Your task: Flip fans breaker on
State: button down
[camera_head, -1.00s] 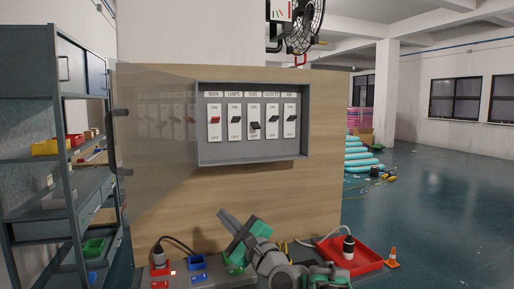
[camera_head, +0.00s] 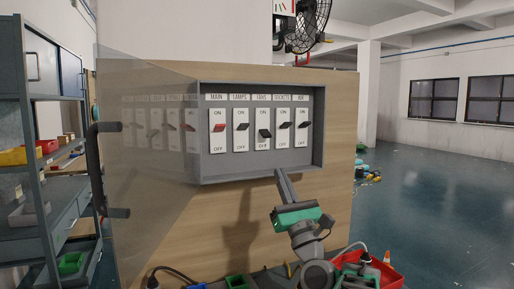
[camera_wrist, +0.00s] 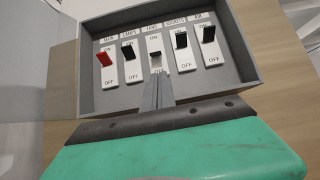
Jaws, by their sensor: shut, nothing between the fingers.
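The fans breaker (camera_head: 264,134) is the middle switch of the grey breaker box (camera_head: 255,168). Its black toggle sits lower, toward OFF, than the neighbouring toggles. In the wrist view the fans toggle (camera_wrist: 155,55) shows just beyond my fingertips. My gripper (camera_head: 280,174) is shut and empty, its fingers pointing up at the lower edge of the box. In the wrist view my gripper (camera_wrist: 158,80) lies below the fans toggle and covers part of its OFF label. I cannot tell whether the tips touch the toggle.
The red main switch (camera_head: 217,127) and lamps switch (camera_head: 242,126) are left of fans; sockets (camera_head: 284,125) and the last switch (camera_head: 303,125) are right. The clear door (camera_head: 150,145) stands open at left. A red tray (camera_head: 384,277) is low at right.

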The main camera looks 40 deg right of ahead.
aim_at(265, 133)
jog(key=p+x, duration=0.2)
jog(key=x, duration=0.1)
jog(key=p+x, duration=0.2)
jog(key=x, duration=0.1)
jog(key=p+x, duration=0.2)
jog(key=x, duration=0.1)
jog(key=shift+w+a+r, duration=0.15)
jog(key=shift+a+r, duration=0.05)
jog(key=shift+a, duration=0.15)
jog(key=shift+w+d+r+p, duration=0.15)
jog(key=shift+w+p, duration=0.15)
jog(key=shift+r, duration=0.1)
